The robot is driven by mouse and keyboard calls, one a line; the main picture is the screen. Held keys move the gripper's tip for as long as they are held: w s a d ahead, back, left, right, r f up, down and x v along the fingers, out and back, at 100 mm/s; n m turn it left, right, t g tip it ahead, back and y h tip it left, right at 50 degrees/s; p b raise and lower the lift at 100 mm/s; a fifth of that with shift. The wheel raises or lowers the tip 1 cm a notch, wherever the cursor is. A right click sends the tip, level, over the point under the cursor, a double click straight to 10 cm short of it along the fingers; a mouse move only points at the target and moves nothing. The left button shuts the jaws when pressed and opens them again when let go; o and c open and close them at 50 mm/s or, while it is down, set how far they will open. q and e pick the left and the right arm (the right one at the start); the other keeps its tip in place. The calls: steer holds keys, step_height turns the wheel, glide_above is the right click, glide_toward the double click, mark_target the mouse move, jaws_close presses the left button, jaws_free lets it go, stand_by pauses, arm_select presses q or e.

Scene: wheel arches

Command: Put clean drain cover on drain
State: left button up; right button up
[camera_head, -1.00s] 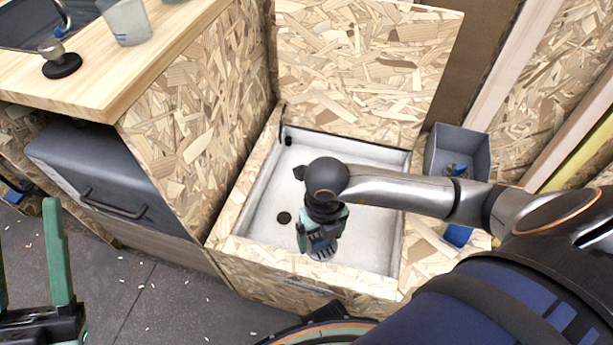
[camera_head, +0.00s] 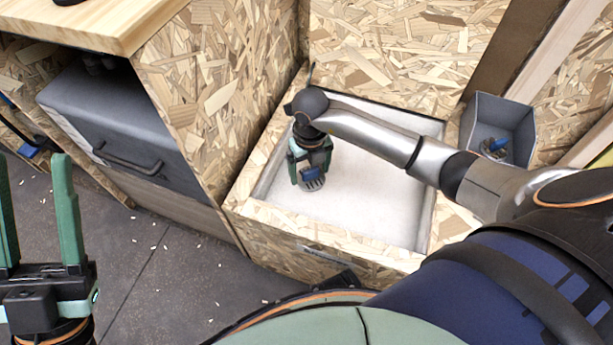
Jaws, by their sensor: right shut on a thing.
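My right gripper (camera_head: 310,165) is shut on a small grey slotted drain cover (camera_head: 313,184) with a blue part by the fingers. It is over the left part of the white shower basin (camera_head: 375,200), near the basin's left wall. I cannot tell whether the cover touches the basin floor. The drain hole does not show now; the gripper and cover seem to hide it. My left gripper (camera_head: 36,212) is open and empty at the lower left, over the floor, far from the basin.
An OSB frame (camera_head: 270,232) surrounds the basin, with a raised OSB panel (camera_head: 400,50) behind. A grey bin (camera_head: 505,115) with items stands at right. A wooden counter (camera_head: 100,22) with a grey drawer box (camera_head: 110,125) stands at left. White bits litter the floor.

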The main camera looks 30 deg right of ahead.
mark_target(305, 176)
steer(key=w+f+b, duration=0.1)
steer(key=w+f, duration=0.1)
steer(key=shift+w+f, duration=0.15)
steer(key=shift+f, duration=0.25)
arm_select(q)
steer(key=shift+w+d+f+b, duration=0.15)
steer(key=shift+f+b, duration=0.35)
steer(key=shift+f, duration=0.55)
steer(key=shift+s+d+f+b, duration=0.1)
steer(key=shift+f+b, duration=0.4)
steer(key=shift+f, duration=0.55)
arm_select(e)
steer(key=shift+w+f, duration=0.1)
steer(key=shift+f, duration=1.4)
steer(key=shift+f, duration=0.15)
steer(key=o, duration=1.1)
